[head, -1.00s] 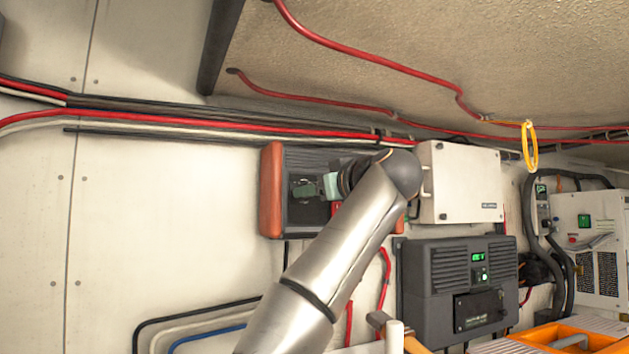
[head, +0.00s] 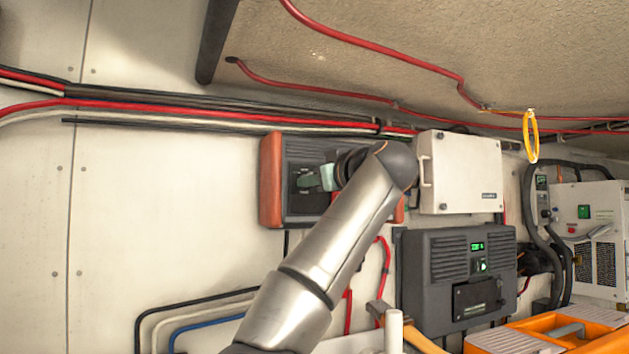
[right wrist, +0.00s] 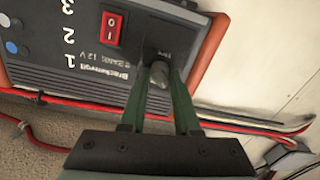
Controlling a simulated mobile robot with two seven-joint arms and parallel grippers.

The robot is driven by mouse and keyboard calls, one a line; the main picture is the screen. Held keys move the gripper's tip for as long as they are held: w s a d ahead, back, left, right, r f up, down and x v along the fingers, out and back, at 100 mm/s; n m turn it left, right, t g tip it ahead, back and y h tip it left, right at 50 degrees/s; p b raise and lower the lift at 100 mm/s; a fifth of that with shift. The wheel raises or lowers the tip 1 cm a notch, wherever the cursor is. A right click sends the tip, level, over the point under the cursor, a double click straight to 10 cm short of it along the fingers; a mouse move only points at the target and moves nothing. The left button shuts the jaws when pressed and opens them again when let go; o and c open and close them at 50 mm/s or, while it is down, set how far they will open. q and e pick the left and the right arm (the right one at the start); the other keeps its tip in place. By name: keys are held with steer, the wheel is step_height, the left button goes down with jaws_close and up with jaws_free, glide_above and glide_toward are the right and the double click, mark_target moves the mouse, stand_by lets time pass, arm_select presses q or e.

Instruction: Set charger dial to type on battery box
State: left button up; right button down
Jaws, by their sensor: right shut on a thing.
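The charger (head: 271,182), a dark panel between orange-red end caps, is fixed to the wall, its right part hidden behind my right arm in the head view. In the right wrist view the charger's face (right wrist: 60,42) carries numerals, coloured spots and a red rocker switch (right wrist: 113,27). My right gripper (right wrist: 159,80) is shut on the dark charger dial (right wrist: 158,72), with a green finger on either side of the knob. The gripper is also seen at the panel in the head view (head: 306,179). The print above the dial is too small to read. My left gripper is not in view.
A white box (head: 462,175) hangs right of the charger. Below it is a grey unit (head: 430,297) with a green display. Red, black and white cables (head: 200,110) run along the wall. A yellow loop (head: 531,137) hangs at the right, above an orange case (head: 535,330).

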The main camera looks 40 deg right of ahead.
steer(key=shift+m, duration=0.3)
steer(key=m+h, duration=0.1)
steer(key=m, duration=1.6)
steer(key=shift+m, duration=0.3)
stand_by(0.5)
steer(key=c, duration=0.6)
jaws_free()
steer(key=shift+c, duration=0.2)
